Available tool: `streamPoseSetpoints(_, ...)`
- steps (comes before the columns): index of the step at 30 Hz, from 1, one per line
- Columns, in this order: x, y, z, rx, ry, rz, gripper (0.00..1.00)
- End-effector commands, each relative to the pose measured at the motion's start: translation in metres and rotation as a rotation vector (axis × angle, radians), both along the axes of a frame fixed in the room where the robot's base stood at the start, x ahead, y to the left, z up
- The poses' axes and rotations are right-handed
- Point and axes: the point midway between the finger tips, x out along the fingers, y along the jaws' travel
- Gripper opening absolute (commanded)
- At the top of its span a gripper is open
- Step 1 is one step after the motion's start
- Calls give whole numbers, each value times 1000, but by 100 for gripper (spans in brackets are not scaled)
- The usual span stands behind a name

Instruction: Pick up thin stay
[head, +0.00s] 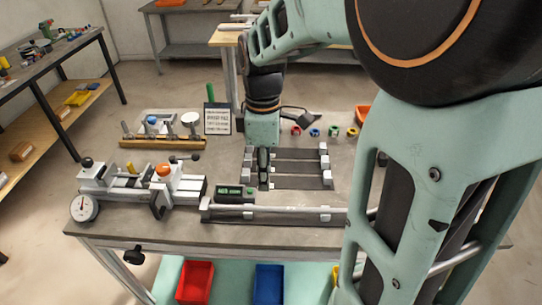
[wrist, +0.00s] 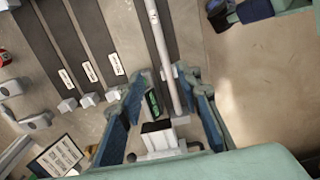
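A long thin pale rod (head: 290,209) lies along a dark rail at the bench's front edge. It also shows in the wrist view (wrist: 160,45), running between my fingers; I cannot read a label that names it the thin stay. My gripper (head: 263,183) points down over the bench, behind the rod in the head view. In the wrist view my gripper (wrist: 162,85) has its two blue fingers spread wide, with nothing clamped. The rod's near end and a small box with a green display (wrist: 153,103) appear between the fingers. Height above the rod is unclear.
Several dark strips (head: 300,168) with white end blocks lie behind the rod; the wrist view shows labels (wrist: 88,71) on them. The green-display box (head: 235,193), a vise-like fixture (head: 180,185) and a dial gauge (head: 84,208) stand left. Red (head: 195,282) and blue bins (head: 268,284) sit below.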

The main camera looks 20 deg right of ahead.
Motion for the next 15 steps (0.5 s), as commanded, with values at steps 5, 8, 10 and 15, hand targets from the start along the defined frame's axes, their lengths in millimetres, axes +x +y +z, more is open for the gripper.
streamPoseSetpoints(5,-3,0,-27,2,9,1,32)
streamPoseSetpoints(8,-2,-1,-42,1,7,0,32)
streamPoseSetpoints(10,-2,-1,-49,1,5,0,32)
streamPoseSetpoints(15,-4,-3,-61,1,5,-1,32)
